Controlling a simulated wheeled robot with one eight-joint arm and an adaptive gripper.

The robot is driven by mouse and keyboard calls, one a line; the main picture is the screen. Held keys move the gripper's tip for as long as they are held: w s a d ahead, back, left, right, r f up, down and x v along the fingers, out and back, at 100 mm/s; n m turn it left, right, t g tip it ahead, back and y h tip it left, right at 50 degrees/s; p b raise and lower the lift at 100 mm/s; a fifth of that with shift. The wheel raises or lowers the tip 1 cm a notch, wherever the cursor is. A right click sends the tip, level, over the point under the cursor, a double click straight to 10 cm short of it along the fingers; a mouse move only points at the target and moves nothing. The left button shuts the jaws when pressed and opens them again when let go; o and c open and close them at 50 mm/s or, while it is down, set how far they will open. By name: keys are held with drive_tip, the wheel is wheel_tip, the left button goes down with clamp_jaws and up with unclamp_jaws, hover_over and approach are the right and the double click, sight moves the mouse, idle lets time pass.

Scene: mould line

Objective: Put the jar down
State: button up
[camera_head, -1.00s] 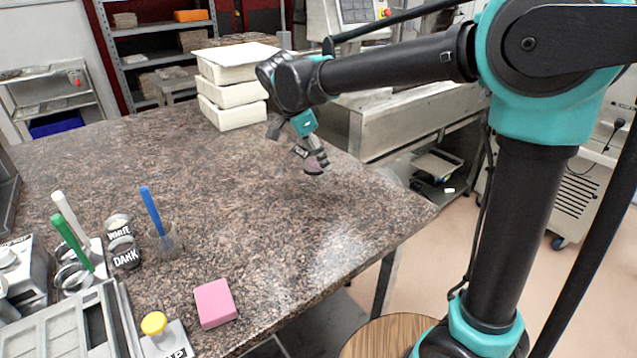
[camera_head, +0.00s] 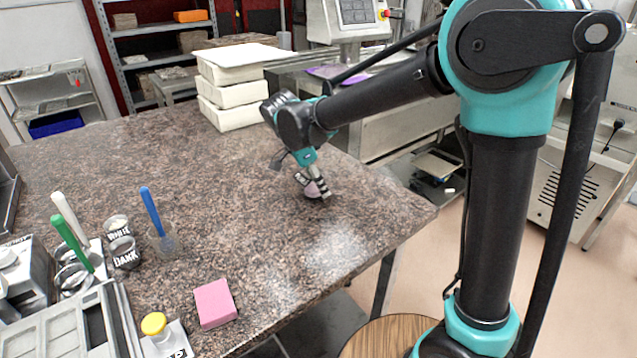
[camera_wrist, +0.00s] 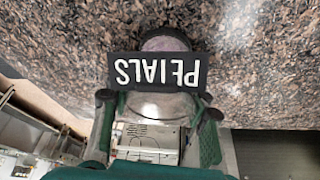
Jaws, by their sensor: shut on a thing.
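The jar (camera_head: 311,190) is small, with purple contents and a black label. In the wrist view the jar (camera_wrist: 165,44) sits between my fingers, and its label reads "PETALS" upside down. My gripper (camera_head: 313,183) is shut on it, low over the right part of the speckled stone table (camera_head: 230,210). I cannot tell whether the jar's base touches the stone. The lower part of the jar is partly hidden by the label and fingers.
White stacked boxes (camera_head: 232,92) stand at the back of the table. Jars labelled "WHITE" and "DARK" (camera_head: 124,254), a glass with a blue-handled tool (camera_head: 162,242) and a pink block (camera_head: 214,304) are at the left and front. The stone around my gripper is clear.

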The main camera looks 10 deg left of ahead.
drive_tip(key=o, duration=1.2)
drive_tip(key=shift+o, duration=0.2)
drive_tip(key=v, duration=1.2)
